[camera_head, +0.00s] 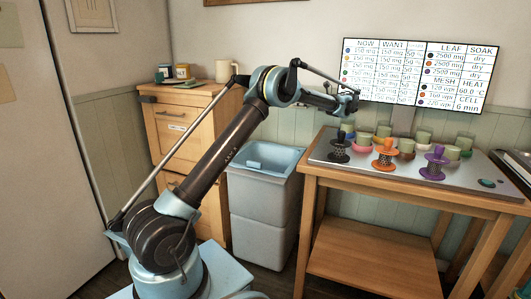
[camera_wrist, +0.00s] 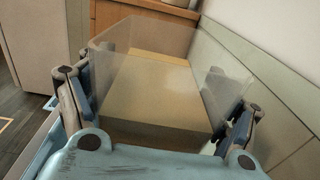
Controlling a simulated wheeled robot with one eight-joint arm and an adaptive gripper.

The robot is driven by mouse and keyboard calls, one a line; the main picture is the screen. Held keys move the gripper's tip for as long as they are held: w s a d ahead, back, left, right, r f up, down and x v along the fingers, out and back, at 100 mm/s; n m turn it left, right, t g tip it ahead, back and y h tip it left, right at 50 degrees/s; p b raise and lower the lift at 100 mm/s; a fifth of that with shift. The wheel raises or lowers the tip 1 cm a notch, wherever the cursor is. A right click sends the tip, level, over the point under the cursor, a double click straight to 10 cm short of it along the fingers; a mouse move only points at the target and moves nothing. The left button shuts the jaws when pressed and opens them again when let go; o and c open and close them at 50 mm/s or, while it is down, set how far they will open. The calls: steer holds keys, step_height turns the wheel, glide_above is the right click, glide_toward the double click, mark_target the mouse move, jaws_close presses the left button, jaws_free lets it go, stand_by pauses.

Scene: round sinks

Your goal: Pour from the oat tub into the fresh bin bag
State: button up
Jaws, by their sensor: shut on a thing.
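My gripper (camera_wrist: 158,108) is shut on the oat tub (camera_wrist: 185,35), with one finger on each side of it in the wrist view. The tub has clear walls and holds a flat tan mass (camera_wrist: 155,88). Its lower part is hidden by my gripper. A grey bin with a light blue rim (camera_head: 262,182) stands on the floor, lower and left of my gripper. I cannot tell a bag in it.
A wooden table (camera_head: 410,190) right of the bin carries a tray with coloured stands and several small cups. A wooden cabinet (camera_head: 182,135) on the left holds jars and a mug (camera_head: 226,70). Dark floor lies in front of the bin.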

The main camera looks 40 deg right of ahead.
steer(key=w+a+f+n+g+h, duration=0.1)
steer(key=a+f+g, duration=0.1)
steer(key=f, duration=0.7)
steer(key=w+a+f+n+g+h, duration=0.2)
steer(key=f+g, duration=0.1)
steer(key=f, duration=0.6)
steer(key=shift+w+f+g+h, duration=0.15)
steer(key=shift+f+g+h, duration=0.15)
steer(key=shift+f+g, duration=0.1)
steer(key=shift+w+a+f+g, duration=0.15)
steer(key=shift+f+g, duration=0.25)
steer(key=shift+f, duration=1)
steer(key=shift+a+f+n+g+h, duration=0.1)
steer(key=shift+f+n+g+h, duration=0.1)
steer(key=shift+n+g+h, duration=0.4)
stand_by(0.4)
steer(key=shift+w+a+r+n+g+h, duration=0.15)
steer(key=shift+w+a+r+g+h, duration=0.1)
steer(key=shift+r+g+h, duration=0.3)
steer(key=shift+w+a+r+n+g+h, duration=0.2)
steer(key=shift+r+g+h, duration=0.25)
steer(key=shift+h, duration=0.2)
stand_by(0.9)
steer(key=shift+w+a+r, duration=0.1)
steer(key=shift+a, duration=0.05)
